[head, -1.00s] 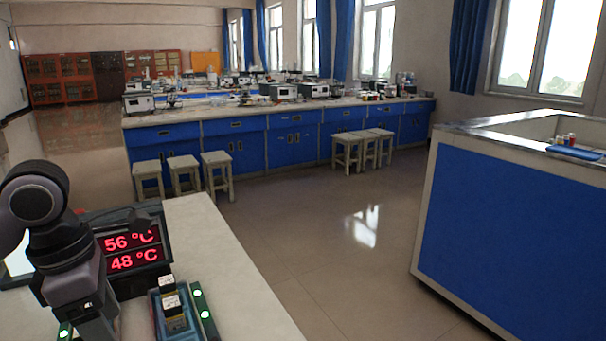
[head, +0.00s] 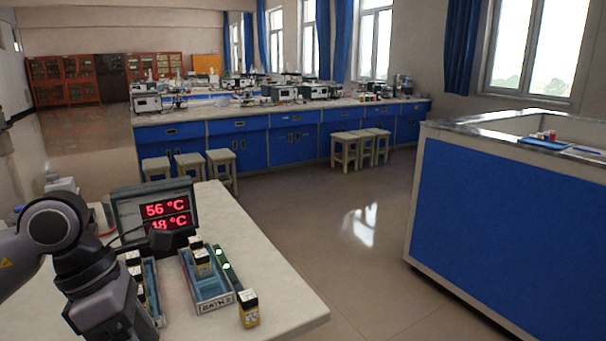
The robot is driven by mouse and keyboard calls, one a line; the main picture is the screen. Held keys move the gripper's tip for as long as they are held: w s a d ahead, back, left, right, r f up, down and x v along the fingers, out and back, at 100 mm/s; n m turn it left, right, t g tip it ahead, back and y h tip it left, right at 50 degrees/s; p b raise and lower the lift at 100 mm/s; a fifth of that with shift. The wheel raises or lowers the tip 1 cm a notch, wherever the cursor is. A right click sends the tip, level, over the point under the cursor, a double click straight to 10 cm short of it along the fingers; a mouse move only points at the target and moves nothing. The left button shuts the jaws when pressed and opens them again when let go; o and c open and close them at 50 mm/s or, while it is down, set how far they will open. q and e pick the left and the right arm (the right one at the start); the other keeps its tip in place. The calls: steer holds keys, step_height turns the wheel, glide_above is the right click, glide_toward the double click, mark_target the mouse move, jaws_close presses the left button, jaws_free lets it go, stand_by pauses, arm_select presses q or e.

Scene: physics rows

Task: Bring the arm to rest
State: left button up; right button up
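My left arm (head: 88,265) comes in from the left and bends down over the near bench (head: 268,285). Its gripper lies below the picture's edge or behind the arm links, so its fingers cannot be seen. My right arm and gripper are not in view.
A blue bath (head: 214,303) holds small yellow bottles (head: 202,264); another bath (head: 151,290) is partly behind my arm. One bottle (head: 249,311) stands outside. Floor (head: 330,240) is clear.

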arm_select(q)
steer(key=s+d+r+n+g+h+p, duration=0.1)
steer(key=s+d+r+n+h, duration=0.15)
steer(key=d+h, duration=0.55)
steer(key=s+d+r+n+h+p, duration=0.1)
steer(key=d+r+n+h, duration=0.1)
steer(key=d+n+h, duration=0.4)
steer(key=w+a+f+n+t+y+p, duration=0.1)
steer(key=w+a+f+n+t+y, duration=0.2)
steer(key=n+t, duration=0.45)
steer(key=w+a+f+n+t+y+p, duration=0.1)
steer(key=a+f+n+t+y, duration=0.25)
steer(key=n, duration=0.75)
steer(key=w+a+f+n+t+y+p, duration=0.1)
steer(key=w+f+n+t+y, duration=0.3)
steer(key=n+t, duration=0.5)
steer(key=s+a+f+n+g+y, duration=0.2)
steer(key=s+f+n+g, duration=0.2)
steer(key=s+f, duration=0.3)
steer(key=s+a+f+n+g+y+p, duration=0.1)
steer(key=s+a+f+n+g+y, duration=0.2)
steer(key=f, duration=0.9)
steer(key=s+n+g, duration=0.1)
steer(key=s+n, duration=0.2)
steer(key=s, duration=0.1)
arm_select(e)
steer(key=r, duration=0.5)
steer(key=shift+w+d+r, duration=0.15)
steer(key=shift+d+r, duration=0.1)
